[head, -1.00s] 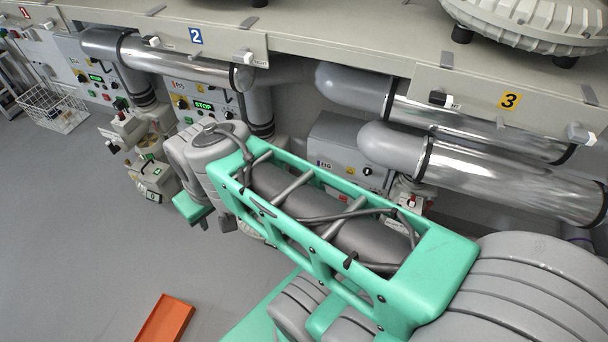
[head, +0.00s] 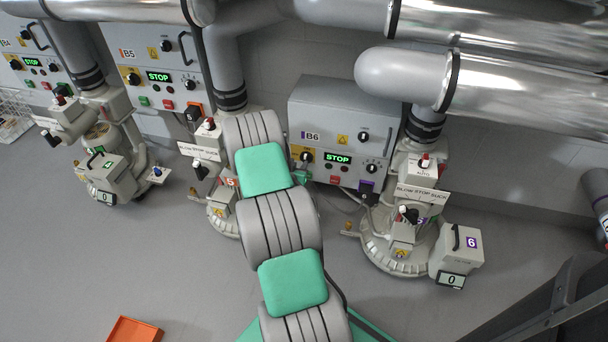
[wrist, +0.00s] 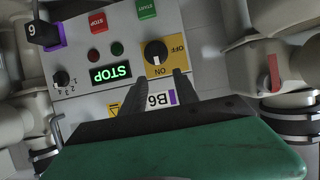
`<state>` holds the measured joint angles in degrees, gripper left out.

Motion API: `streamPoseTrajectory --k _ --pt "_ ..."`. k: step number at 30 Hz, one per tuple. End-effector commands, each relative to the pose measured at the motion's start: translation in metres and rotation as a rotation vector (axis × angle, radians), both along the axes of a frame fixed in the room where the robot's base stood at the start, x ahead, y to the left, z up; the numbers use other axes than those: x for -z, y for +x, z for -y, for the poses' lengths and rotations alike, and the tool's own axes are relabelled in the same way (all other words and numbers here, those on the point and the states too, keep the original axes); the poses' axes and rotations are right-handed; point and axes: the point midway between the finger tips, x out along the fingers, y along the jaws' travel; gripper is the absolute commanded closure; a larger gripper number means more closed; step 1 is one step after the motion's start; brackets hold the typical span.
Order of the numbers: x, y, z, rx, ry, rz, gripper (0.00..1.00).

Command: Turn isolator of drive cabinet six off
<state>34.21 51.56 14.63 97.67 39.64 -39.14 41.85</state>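Drive cabinet B6 (head: 330,115) is a grey box with a lit green STOP display (head: 338,159). Its isolator (head: 306,156) is a black knob on a yellow plate at the left of its front. In the wrist view, which is upside down, the isolator knob (wrist: 155,53) has its white mark toward ON. OFF is printed to its right there. My gripper (wrist: 161,77) is open and empty. Its two dark fingers point at the knob's plate, in front of the B6 label, with the tips just short of the knob in the picture. In the head view my arm hides most of the gripper.
Cabinet B5 (head: 150,52), with its own yellow isolator, is left of B6. Blower 6 (head: 462,250) stands below right of B6. Silver pipes (head: 530,85) run overhead at the right. An orange tray (head: 134,331) lies on the open floor at the lower left.

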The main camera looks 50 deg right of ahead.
Motion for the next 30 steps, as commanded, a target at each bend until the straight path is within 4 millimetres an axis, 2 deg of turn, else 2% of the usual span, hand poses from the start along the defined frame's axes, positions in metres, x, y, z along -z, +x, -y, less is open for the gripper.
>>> streamPoseTrajectory --k 1,5,15,25,30 --pt "0.011 -0.003 0.005 0.002 -0.011 0.006 0.64" --pt "0.016 0.0 0.016 0.002 -0.018 0.013 0.64" --pt "0.039 0.021 0.065 0.001 -0.017 0.009 0.64" --pt "0.039 0.025 0.07 -0.003 -0.015 0.008 0.64" --pt "0.039 0.025 0.07 -0.002 -0.015 0.007 0.78"
